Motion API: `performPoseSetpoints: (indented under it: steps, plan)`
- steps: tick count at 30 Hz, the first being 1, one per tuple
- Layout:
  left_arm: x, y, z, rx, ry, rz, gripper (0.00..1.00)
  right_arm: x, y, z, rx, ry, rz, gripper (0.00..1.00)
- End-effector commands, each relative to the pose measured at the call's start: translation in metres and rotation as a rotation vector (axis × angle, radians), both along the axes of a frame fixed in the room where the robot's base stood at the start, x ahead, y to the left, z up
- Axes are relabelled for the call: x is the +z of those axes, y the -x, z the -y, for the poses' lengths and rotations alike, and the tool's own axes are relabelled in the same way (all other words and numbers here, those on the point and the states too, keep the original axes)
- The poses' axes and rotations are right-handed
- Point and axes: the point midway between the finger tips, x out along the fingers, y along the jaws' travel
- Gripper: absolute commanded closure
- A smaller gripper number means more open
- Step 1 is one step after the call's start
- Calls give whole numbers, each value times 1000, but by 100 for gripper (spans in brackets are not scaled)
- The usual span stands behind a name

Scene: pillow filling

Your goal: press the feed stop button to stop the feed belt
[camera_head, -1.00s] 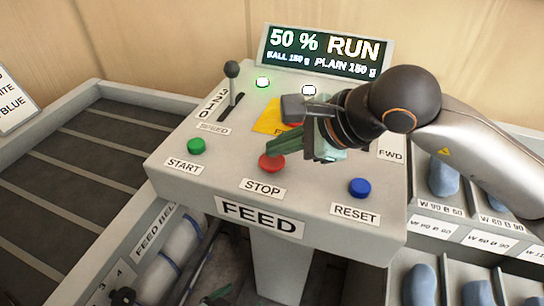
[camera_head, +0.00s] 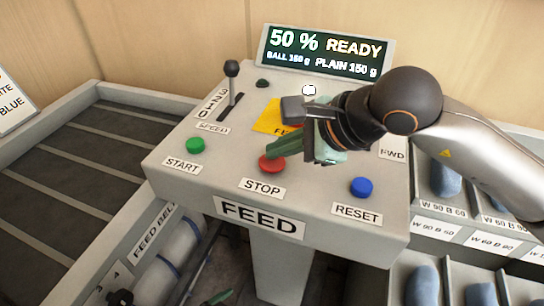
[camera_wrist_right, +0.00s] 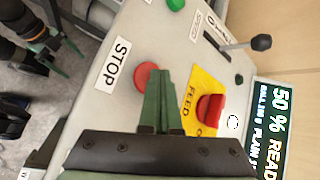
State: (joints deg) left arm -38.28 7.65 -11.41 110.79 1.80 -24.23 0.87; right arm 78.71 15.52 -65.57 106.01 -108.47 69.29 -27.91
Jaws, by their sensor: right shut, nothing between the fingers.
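The red STOP button (camera_head: 272,166) is on the sloping FEED panel, behind its STOP label; it also shows in the right wrist view (camera_wrist_right: 146,77). My right gripper (camera_head: 270,151) is shut and empty, with its green fingertips (camera_wrist_right: 160,74) at the far edge of the button. The fingers hide part of the button, and I cannot tell whether they touch it. The display (camera_head: 325,50) reads 50 % READY. The feed belt (camera_head: 60,165) lies at the left. A small green part of my left gripper (camera_head: 218,298) shows at the bottom edge; its jaws are unclear.
The green START button (camera_head: 196,145), blue RESET button (camera_head: 361,187) and a black-knobbed lever (camera_head: 232,70) share the panel. A red knob on a yellow plate (camera_wrist_right: 210,108) is close beside the right fingers. Bins (camera_head: 450,205) stand at the right.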

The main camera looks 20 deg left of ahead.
Motion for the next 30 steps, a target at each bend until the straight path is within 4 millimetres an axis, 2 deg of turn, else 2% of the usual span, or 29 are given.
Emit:
performPoseSetpoints:
  steps: [14, 24, 30]
  plan:
    - [-1, 0, 0, 0, 0, 0, 1, -2, 0, 0, -1, 4, -2, 100]
    - [4, 0, 0, 0, 0, 0, 1, 15, 0, 0, -1, 2, -2, 100]
    - [4, 0, 0, 0, 0, 0, 1, 16, 0, 0, 0, 2, -2, 100]
